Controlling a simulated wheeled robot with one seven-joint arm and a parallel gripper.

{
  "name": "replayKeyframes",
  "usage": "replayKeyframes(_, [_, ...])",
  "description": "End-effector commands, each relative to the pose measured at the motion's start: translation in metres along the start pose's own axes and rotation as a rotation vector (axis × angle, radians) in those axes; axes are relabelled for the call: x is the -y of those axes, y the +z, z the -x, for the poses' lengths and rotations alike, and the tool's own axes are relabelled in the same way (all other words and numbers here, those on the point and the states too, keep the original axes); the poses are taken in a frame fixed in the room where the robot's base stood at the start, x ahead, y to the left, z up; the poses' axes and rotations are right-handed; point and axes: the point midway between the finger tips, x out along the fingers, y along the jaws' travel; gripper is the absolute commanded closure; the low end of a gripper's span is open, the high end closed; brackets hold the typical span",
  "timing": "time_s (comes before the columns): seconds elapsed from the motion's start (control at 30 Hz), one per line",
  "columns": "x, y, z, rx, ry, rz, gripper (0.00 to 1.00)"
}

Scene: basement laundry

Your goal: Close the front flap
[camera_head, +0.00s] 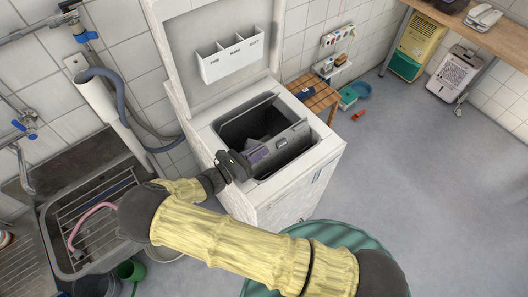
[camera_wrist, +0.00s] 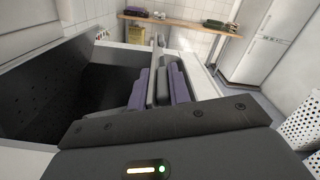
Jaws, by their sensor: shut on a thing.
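The top-loading washer (camera_head: 318,160) stands with its lid (camera_head: 228,50) raised. Its top opening shows a dark drum (camera_head: 240,128); the drum also shows in the wrist view (camera_wrist: 50,95). The front flap (camera_head: 288,147) is a grey panel standing up, tilted, along the front side of the opening. In the wrist view the flap (camera_wrist: 161,70) is seen edge-on between two purple finger pads. My gripper (camera_head: 258,154), also in the wrist view (camera_wrist: 158,88), is shut on the flap near its left end. The gripper hides part of the flap.
A sink with a rack (camera_head: 90,215) stands at the left, close to my arm. A green ribbed tub (camera_head: 345,236) is in front of the washer, partly under my arm. The floor (camera_head: 430,180) at the right is clear.

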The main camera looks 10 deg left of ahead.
Motion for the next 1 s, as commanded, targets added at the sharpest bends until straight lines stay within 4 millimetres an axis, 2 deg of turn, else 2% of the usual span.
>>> replayKeyframes(0.57, [-0.006, -0.0003, 0.0022, -0.002, 0.008, -0.009, 1.0])
replayKeyframes(0.6, [-0.0061, -0.0003, 0.0022, -0.002, 0.008, -0.009, 0.73])
replayKeyframes(0.63, [-0.006, -0.0003, 0.0022, -0.002, 0.008, -0.009, 0.67])
replayKeyframes(1.0, [-0.005, 0.0002, 0.0015, 0.0, 0.006, -0.006, 0.65])
